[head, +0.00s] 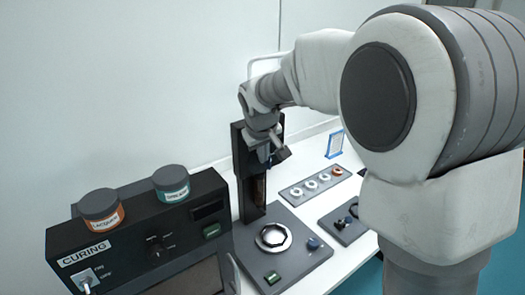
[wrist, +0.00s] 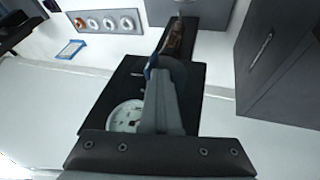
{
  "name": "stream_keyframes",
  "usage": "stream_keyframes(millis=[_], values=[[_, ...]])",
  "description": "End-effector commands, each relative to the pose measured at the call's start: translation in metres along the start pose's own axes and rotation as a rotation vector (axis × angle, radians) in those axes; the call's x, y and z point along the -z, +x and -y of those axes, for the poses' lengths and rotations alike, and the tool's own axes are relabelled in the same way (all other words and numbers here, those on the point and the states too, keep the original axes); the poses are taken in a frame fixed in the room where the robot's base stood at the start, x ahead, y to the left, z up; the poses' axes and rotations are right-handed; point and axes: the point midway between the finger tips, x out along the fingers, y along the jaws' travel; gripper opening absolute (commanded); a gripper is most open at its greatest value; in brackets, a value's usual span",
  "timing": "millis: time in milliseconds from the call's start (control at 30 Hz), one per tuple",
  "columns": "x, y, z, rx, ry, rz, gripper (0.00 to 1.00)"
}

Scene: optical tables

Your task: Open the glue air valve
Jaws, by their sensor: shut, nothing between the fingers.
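The glue station is a tall dark column (head: 246,180) on a dark base plate (head: 300,268); it also shows in the wrist view (wrist: 128,78). My gripper (head: 277,152) is at the upper part of the column. In the wrist view my gripper (wrist: 165,72) is shut, its fingers together in front of the station. A small blue part (wrist: 151,66) shows right beside the fingertips; it may be the valve handle, and I cannot tell if they touch. A brown tube (wrist: 174,38) is beyond the fingertips. A white dial (wrist: 124,117) is partly hidden by the fingers.
The curing box (head: 135,245) stands left of the station, with an orange-labelled jar (head: 101,208) and a teal-labelled jar (head: 171,183) on top. A grey tray of rings (head: 316,184) and a blue-framed sign (head: 335,144) are to the right. A wall is behind.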

Motion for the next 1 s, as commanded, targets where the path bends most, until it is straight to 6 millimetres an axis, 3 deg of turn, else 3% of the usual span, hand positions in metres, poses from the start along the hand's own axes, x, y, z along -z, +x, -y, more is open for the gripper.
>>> stream_keyframes(millis=[467,1000], values=[[0.004,-0.004,-0.011,0.15,0.069,0.035,0.0],[0.005,0.001,-0.025,0.531,0.227,0.116,0.0]])
